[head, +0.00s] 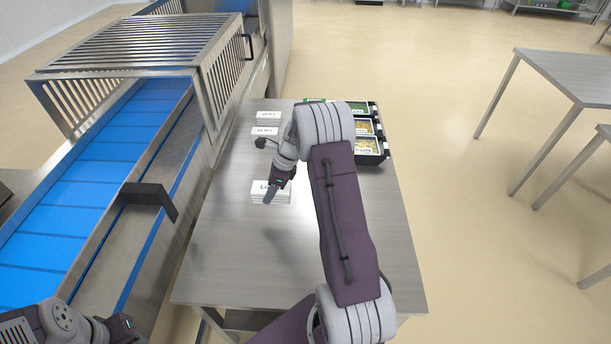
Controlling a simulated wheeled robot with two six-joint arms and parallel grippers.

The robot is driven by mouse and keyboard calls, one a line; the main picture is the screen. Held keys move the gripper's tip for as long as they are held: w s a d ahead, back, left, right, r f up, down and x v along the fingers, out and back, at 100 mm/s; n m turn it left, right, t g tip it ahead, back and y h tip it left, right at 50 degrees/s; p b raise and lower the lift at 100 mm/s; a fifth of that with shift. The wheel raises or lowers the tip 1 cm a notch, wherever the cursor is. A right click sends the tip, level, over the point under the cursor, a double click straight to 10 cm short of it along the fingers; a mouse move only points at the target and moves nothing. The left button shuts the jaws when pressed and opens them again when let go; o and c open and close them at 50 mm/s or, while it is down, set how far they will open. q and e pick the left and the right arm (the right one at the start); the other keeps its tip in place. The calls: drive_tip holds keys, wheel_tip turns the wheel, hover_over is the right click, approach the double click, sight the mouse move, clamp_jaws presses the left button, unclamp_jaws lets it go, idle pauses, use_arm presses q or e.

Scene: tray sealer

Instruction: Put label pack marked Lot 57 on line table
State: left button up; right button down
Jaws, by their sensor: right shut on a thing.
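My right gripper (272,190) reaches over the steel line table (230,265) and is shut on a white label pack (262,197). Only "Lo" of its print shows; the gripper hides the rest, so I cannot read the lot number. The pack is at the table top; I cannot tell whether it rests on it or hangs just above. Two more white label packs, a near one (264,131) and a far one (268,117), lie further back, their print too small to read. My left gripper (125,326) is at the bottom left edge, its fingers not clear.
A black crate (372,159) with several food trays stands at the table's back right, partly behind my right arm. The blue conveyor (75,205) with a slatted guard (140,45) runs along the left. The table's front is clear. Another steel table (575,72) stands far right.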

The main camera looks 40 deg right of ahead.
drive_tip(key=s+d+f, duration=0.1)
drive_tip(key=s+f, duration=0.1)
drive_tip(key=s, duration=0.1)
drive_tip(key=s+d+f+b, duration=0.1)
drive_tip(key=s+f, duration=0.1)
drive_tip(key=s, duration=0.2)
drive_tip(key=s+d+f+b, duration=0.1)
drive_tip(key=s+d+f, duration=0.1)
drive_tip(key=s+f, duration=0.1)
drive_tip(key=shift+s, duration=0.45)
wheel_tip(320, 180, down, 4)
drive_tip(key=shift+r+b, duration=0.15)
drive_tip(key=shift+b, duration=0.35)
drive_tip(key=shift+f, duration=0.2)
drive_tip(key=c, duration=0.6)
unclamp_jaws()
drive_tip(key=shift+f, duration=0.1)
